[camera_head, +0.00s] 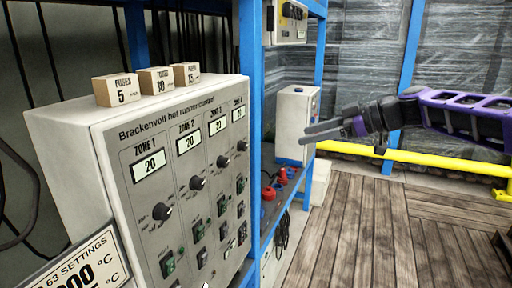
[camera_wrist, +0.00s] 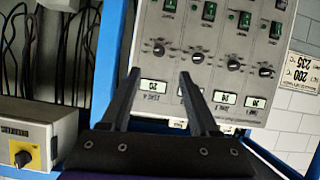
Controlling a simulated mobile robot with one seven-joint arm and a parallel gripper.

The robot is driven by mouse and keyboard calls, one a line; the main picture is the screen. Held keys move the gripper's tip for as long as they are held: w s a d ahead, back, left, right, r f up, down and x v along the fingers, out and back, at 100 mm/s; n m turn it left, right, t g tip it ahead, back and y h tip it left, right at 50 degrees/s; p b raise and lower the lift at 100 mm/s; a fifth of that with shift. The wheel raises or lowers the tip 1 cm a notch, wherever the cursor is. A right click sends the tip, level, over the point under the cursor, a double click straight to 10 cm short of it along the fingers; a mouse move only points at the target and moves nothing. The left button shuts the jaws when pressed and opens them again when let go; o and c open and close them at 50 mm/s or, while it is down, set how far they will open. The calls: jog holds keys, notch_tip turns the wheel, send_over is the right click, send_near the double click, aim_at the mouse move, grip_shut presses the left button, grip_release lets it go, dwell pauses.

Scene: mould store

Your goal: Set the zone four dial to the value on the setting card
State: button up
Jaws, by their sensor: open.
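The grey controller (camera_head: 75,135) has a row of black dials under small displays. The zone four dial (camera_head: 241,146) is rightmost; its display (camera_head: 238,114) seems to read 20. The wrist view is upside down, with the zone four dial (camera_wrist: 158,48) leftmost and its display (camera_wrist: 153,92) between my fingers. My gripper (camera_head: 304,136) is open and empty, right of the controller. In the wrist view its fingertips (camera_wrist: 160,75) lie just below that dial, not visibly touching it. The setting card (camera_head: 85,268) is partly cut off; in the wrist view the card (camera_wrist: 300,68) shows 200 and 235.
Three small labelled blocks (camera_head: 158,81) stand on the controller. A blue rack post (camera_head: 249,60) rises beside it. Red plugs (camera_head: 272,190) lie on the shelf near another grey box (camera_head: 296,122). A yellow rail (camera_head: 420,160) runs behind the open wooden floor (camera_head: 370,225).

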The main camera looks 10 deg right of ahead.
send_near(246, 146)
jog(key=x, duration=0.7)
jog(key=shift+w+a+f+b, duration=0.15)
jog(key=shift+a+f+b, duration=0.1)
jog(key=shift+a+b, duration=0.05)
grip_shut()
